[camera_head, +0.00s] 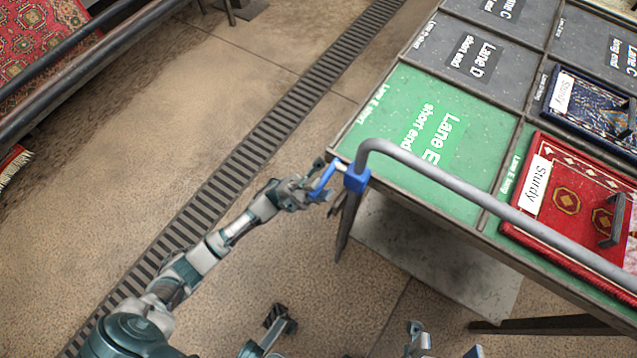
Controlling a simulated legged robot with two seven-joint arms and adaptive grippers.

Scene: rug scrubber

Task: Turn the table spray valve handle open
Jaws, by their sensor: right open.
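The blue valve body (356,180) sits at the near left corner of the table, where a grey pipe bends. Its blue lever handle (325,180) sticks out to the left and slopes down toward the picture's bottom left. My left gripper (315,186) is at this handle, its fingers around or against it; I cannot tell whether they are closed on it. My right gripper (348,325) is at the bottom edge, its fingers spread wide and nothing between them, well below the valve.
The grey pipe (450,182) runs along the table's near edge. The table has a green panel (390,120) marked Lane E and grey Lane D and C panels. A red rug (570,195) and a blue rug (595,105) lie on it. A floor drain grate (270,130) crosses the open floor.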

